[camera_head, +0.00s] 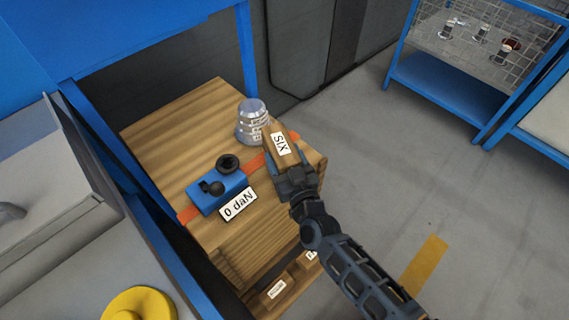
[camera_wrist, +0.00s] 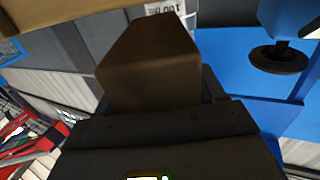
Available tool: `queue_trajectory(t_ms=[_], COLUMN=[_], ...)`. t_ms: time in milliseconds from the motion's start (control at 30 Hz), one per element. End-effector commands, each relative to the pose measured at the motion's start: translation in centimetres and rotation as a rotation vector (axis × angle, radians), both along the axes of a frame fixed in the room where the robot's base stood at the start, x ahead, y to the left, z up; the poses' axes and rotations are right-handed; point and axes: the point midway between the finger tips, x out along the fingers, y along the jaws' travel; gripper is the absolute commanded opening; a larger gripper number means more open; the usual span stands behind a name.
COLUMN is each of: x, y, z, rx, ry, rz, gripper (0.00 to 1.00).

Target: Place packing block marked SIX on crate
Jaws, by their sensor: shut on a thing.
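The packing block marked SIX (camera_head: 279,146) is a brown wooden block with a white label. My gripper (camera_head: 293,178) is shut on it, above or at the right edge of the crate's top in the head view. In the wrist view the block (camera_wrist: 146,65) fills the middle, dark brown, between the jaws of my gripper (camera_wrist: 160,105). The wooden crate (camera_head: 165,135) stands below and left of the block. I cannot tell whether the block touches the crate or the strap.
On the crate are an orange strap (camera_head: 187,215), a blue tensioner (camera_head: 217,191) labelled 0 daN, and a silver flanged piece (camera_head: 251,122). Blue frame posts (camera_head: 247,50) stand close behind and left. Open grey floor (camera_head: 400,170) lies to the right.

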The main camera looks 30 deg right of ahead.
Motion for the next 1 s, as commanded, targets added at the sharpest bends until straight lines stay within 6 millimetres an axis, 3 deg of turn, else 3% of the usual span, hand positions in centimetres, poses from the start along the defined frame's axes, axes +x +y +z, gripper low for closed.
queue_trajectory(t_ms=[33,133,500,533,800,1000], x=[0.1,0.1,0.0,0.0,0.0,0.0], y=[0.1,0.0,-0.1,-0.1,0.0,0.0], z=[-1.1,-2.1,-2.4,-2.5,-2.4,-2.4], rx=[-0.001,-0.001,0.001,0.001,0.0,0.0], ry=[-0.001,-0.001,-0.002,0.0,0.0,0.0], rz=[0.0,0.0,-0.002,-0.001,-0.001,-0.001], gripper=[0.22,0.22,0.22,0.69,0.94,0.94])
